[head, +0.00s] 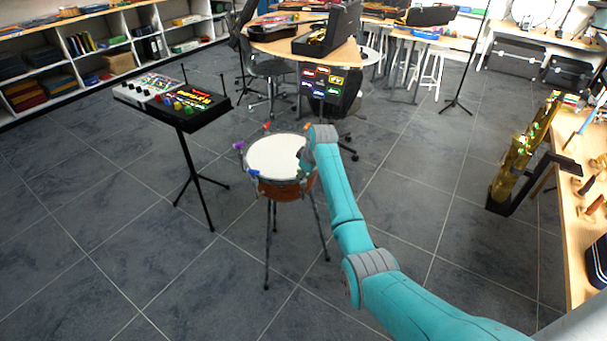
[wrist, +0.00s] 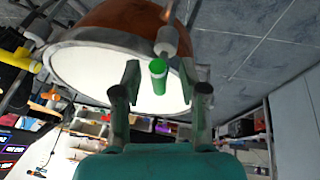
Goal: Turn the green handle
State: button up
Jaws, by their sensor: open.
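A drum (head: 275,157) with a white head and a brown shell stands on thin legs in the head view. In the wrist view its white head (wrist: 90,72) and brown shell (wrist: 130,16) fill the upper left. The green handle (wrist: 158,76) shows in the wrist view at the drum's rim, beside a grey metal fitting (wrist: 166,42). My gripper (wrist: 159,78) is open, with one finger on each side of the green handle and visible gaps to it. In the head view the green handle is not visible; my arm covers that side of the drum.
Purple (head: 239,146), red (head: 267,126) and blue (head: 254,172) handles sit around the drum's rim. A mixer on a stand (head: 190,108) is to the left. A table with cases (head: 300,46) is behind, and a gold saxophone (head: 518,150) stands to the right.

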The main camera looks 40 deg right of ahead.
jog(key=shift+w+f, duration=0.15)
jog(key=shift+f, duration=0.1)
grip_shut()
